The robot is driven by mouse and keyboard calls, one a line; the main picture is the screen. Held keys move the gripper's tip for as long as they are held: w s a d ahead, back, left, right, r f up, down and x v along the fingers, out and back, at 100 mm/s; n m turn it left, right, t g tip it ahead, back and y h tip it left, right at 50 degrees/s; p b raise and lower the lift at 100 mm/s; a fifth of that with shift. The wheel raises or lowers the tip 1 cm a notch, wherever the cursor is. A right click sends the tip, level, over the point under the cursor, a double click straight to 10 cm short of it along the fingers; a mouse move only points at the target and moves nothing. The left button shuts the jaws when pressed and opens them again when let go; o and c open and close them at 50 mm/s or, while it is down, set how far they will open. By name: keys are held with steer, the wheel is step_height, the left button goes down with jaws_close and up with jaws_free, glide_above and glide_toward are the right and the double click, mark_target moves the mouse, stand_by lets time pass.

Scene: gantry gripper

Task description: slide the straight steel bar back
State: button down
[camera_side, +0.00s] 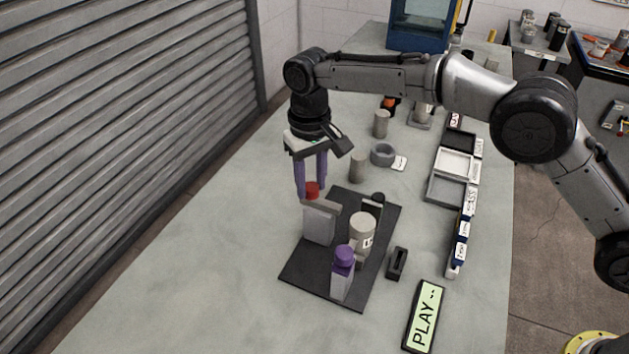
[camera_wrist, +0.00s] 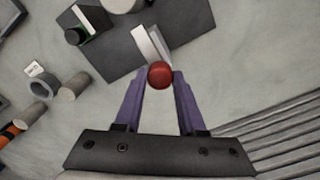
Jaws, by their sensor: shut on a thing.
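The straight steel bar (camera_side: 324,207) is a pale grey flat piece on top of an upright grey block (camera_side: 319,226), on the dark mat. A red round knob (camera_side: 312,188) stands at its left end. In the wrist view the bar (camera_wrist: 148,42) runs away from the red knob (camera_wrist: 160,75). My gripper (camera_side: 312,192) reaches down from above with two purple fingers. It is shut on the red knob, with a fingertip on either side of it, also in the wrist view (camera_wrist: 160,78). The bar's underside is hidden.
On the dark mat (camera_side: 300,275) stand a beige labelled cylinder (camera_side: 362,235) and a purple-capped block (camera_side: 342,272), close to the bar's right. A black-topped piece (camera_side: 374,203) is behind. Grey cylinders (camera_side: 358,166) stand farther back. The table left of the mat is clear.

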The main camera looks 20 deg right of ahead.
mark_target(310, 185)
steer(key=shift+w+a+r, duration=0.1)
steer(key=shift+w+a, duration=0.05)
steer(key=shift+w, duration=0.05)
steer(key=c, duration=0.5)
jaws_free()
steer(key=shift+s, duration=0.1)
step_height(310, 185, up, 12)
stand_by(0.5)
stand_by(0.4)
